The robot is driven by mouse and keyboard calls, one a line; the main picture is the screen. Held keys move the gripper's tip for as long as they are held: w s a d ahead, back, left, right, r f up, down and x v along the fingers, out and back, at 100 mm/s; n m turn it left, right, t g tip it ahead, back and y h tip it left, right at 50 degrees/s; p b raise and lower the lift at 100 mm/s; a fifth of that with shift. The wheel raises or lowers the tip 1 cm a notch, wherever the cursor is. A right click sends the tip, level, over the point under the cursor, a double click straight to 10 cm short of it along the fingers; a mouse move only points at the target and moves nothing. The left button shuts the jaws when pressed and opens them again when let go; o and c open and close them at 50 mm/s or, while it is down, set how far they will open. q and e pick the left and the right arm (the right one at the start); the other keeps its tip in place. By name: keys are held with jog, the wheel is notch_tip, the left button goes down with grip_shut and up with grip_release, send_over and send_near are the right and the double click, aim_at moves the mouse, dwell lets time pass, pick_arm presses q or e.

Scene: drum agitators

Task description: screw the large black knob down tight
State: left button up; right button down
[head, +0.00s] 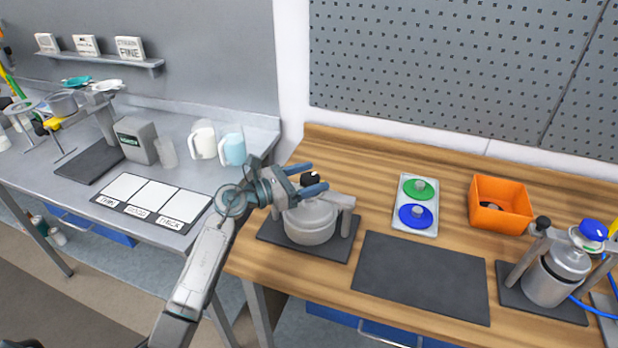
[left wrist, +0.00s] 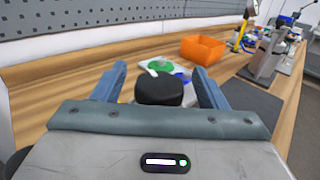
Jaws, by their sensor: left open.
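The large black knob (head: 309,179) sits on top of the clamp over a grey drum (head: 310,221) on a dark mat at the left end of the wooden bench. My left gripper (head: 306,180) is open at the knob, its blue fingers on either side of it. In the left wrist view the knob (left wrist: 159,90) stands between the two spread fingers, with a visible gap on each side. The knob's lower part is hidden behind my gripper body. My right gripper is in neither view.
A tray with a green disc (head: 418,188) and a blue disc (head: 415,216) lies right of the drum. An orange bin (head: 499,204) and a second clamped drum (head: 556,275) stand farther right. A bare dark mat (head: 421,277) lies in front.

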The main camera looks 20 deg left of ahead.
pick_arm(q)
jog(key=shift+s+a+f+b, duration=0.15)
jog(key=shift+s+a+b, duration=0.2)
jog(key=shift+a, duration=0.05)
jog(key=b+v, duration=0.4)
jog(key=v, duration=0.5)
jog(key=shift+s+a, duration=0.25)
